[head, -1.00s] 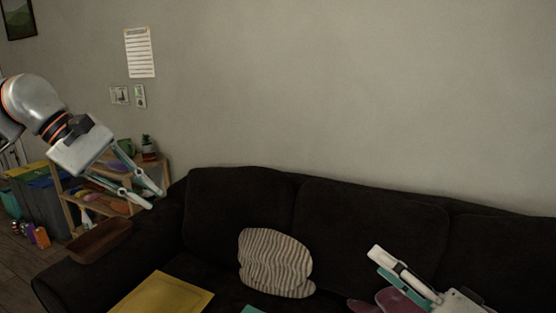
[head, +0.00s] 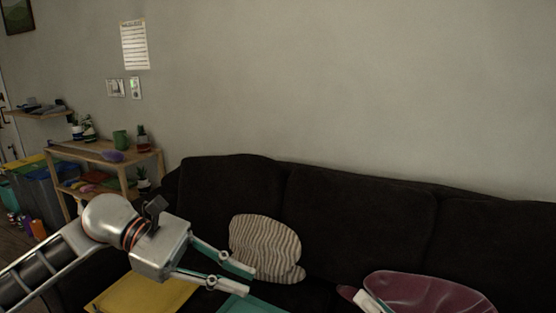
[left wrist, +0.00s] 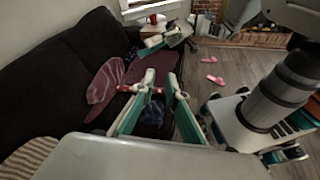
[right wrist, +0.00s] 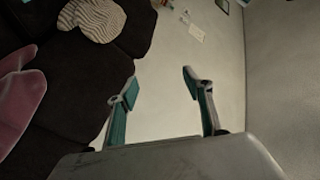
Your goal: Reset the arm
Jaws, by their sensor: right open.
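My left gripper (head: 250,281) is in front of the dark sofa (head: 232,184) in the head view, pointing right beside the striped cushion (head: 262,247). In the left wrist view its fingertips (left wrist: 161,77) are apart, with nothing visibly held. My right gripper (right wrist: 159,80) is open and empty in the right wrist view, its fingers pointing towards the wall. In the head view only a small white part of it (head: 368,302) shows at the bottom edge, by the maroon cushion (head: 425,288).
A yellow flat item (head: 140,296) and a teal item (head: 262,306) lie low in front, partly behind my left arm. A wooden shelf (head: 100,152) with plants stands at the left. Pink slippers (left wrist: 211,69) lie on the floor. The space before the wall (head: 350,90) is clear.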

